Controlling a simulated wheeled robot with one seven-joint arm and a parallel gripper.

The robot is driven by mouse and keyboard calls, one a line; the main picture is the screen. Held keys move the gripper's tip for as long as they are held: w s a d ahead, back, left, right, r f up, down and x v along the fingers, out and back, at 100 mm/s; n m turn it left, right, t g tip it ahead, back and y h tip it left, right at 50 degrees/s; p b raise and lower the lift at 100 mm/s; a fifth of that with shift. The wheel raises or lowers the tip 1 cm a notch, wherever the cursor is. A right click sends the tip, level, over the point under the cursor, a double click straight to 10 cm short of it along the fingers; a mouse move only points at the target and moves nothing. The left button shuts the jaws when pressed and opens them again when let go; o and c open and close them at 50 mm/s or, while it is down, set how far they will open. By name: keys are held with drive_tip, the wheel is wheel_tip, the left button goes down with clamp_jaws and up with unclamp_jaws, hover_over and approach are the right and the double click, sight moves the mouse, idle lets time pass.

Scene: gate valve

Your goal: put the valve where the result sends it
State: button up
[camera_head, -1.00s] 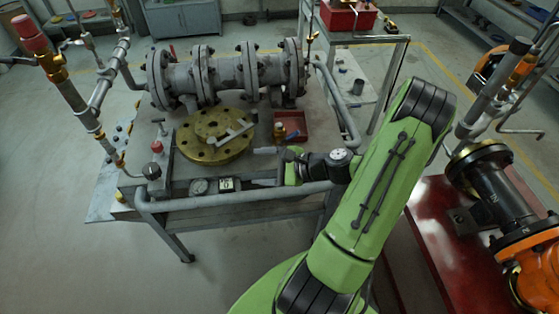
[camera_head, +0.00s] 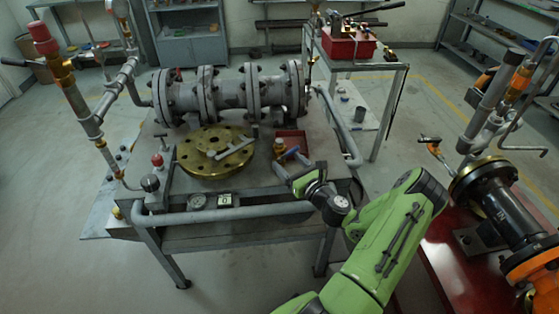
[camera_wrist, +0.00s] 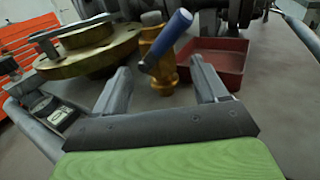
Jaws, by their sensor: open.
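The valve (camera_head: 279,146), a small brass body with a blue lever, stands on the bench; it also shows in the wrist view (camera_wrist: 161,62). It is beside the near left corner of a shallow red tray (camera_head: 296,134), which shows in the wrist view (camera_wrist: 222,58). My gripper (camera_head: 291,172) is open and empty, pointing at the valve from the near side. In the wrist view the valve is between and beyond the fingertips, with its lever slanting up right. A small display (camera_head: 224,200) sits at the bench's front edge; its reading is too small to tell.
A brass flange disc (camera_head: 196,163) with a grey tool on it lies left of the valve. A flanged pipe (camera_head: 229,94) runs behind. A grey rail (camera_head: 240,212) crosses the bench front. A red box (camera_head: 347,46) stands on the rear cart.

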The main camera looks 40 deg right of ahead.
sight(282, 157)
drive_tip(key=w, duration=0.4)
drive_tip(key=shift+d+f+b, duration=0.1)
drive_tip(key=shift+d+b, duration=0.2)
clamp_jaws()
